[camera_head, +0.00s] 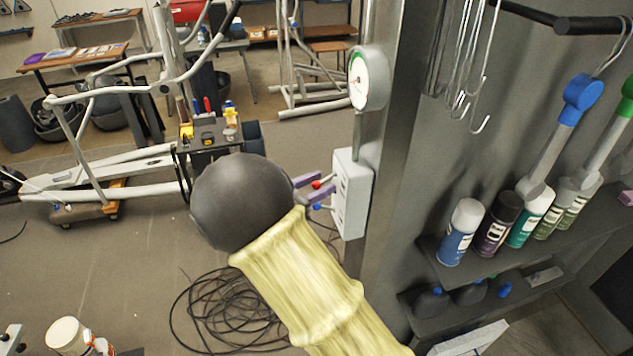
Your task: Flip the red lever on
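A light grey switch box (351,195) is fixed to the side of a dark grey post, below a round gauge. A lever with a red knob (316,184) sticks out from its left side. A second lever with a blue knob (317,207) is just below it. My gripper (313,187) has purple fingers that reach toward the box. The fingers are apart, and the red knob shows between them. I cannot tell whether either finger touches the knob. My dark rounded wrist hides the base of the fingers.
The gauge (368,78) and grey post (391,130) stand close by the gripper. Spray cans (461,232) line a shelf at right, with metal hooks (470,70) hanging above. A coiled black cable (228,312) lies on the floor. An elliptical machine (100,170) stands at left.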

